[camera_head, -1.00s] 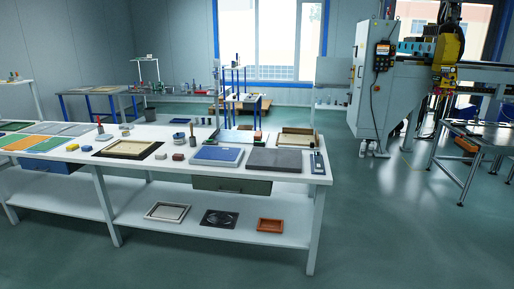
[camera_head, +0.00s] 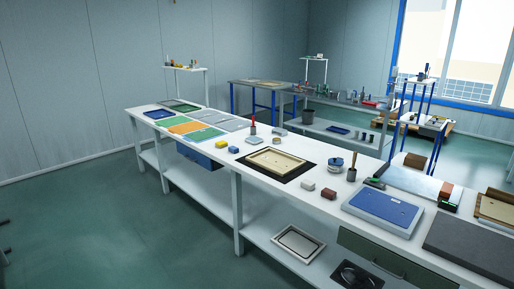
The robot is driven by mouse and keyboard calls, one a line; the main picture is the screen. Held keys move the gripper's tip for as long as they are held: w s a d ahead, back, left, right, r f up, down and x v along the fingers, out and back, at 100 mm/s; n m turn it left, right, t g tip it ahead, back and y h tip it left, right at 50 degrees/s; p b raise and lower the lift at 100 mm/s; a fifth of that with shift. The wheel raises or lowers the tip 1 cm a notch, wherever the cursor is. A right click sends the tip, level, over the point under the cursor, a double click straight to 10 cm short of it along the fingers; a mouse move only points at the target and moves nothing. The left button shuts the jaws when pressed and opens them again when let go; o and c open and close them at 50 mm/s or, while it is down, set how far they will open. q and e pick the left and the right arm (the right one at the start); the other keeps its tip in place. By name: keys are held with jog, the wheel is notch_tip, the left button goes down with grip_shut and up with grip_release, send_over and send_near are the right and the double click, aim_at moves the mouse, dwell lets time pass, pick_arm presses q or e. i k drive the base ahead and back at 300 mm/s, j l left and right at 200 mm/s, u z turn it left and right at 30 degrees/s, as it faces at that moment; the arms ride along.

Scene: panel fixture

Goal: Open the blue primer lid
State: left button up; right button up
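A small round container (camera_head: 336,164) with a blue top stands on the long white workbench, right of the framed panel. It may be the blue primer with its lid on, but it is too small to be sure. A dark cup (camera_head: 351,174) with a brush or tool in it stands just right of it. Neither of my grippers is in view.
The long white workbench (camera_head: 225,159) runs from back left to front right and has a lower shelf. A framed panel (camera_head: 276,161) on a black mat, coloured sheets (camera_head: 186,126), small blocks and a blue panel (camera_head: 383,206) lie on it.

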aim_at(336, 162)
jog(key=i+j+u, duration=0.1)
jog(key=i, duration=0.35)
jog(key=i+j+u, duration=0.15)
jog(key=i, duration=0.3)
jog(key=i+j+z, duration=0.15)
jog(key=i+z, duration=0.25)
jog(key=i+j+z, duration=0.2)
jog(key=z, duration=0.25)
jog(key=i+j+z, duration=0.25)
jog(key=z, duration=0.15)
jog(key=i+j+z, duration=0.15)
jog(key=j+z, duration=0.25)
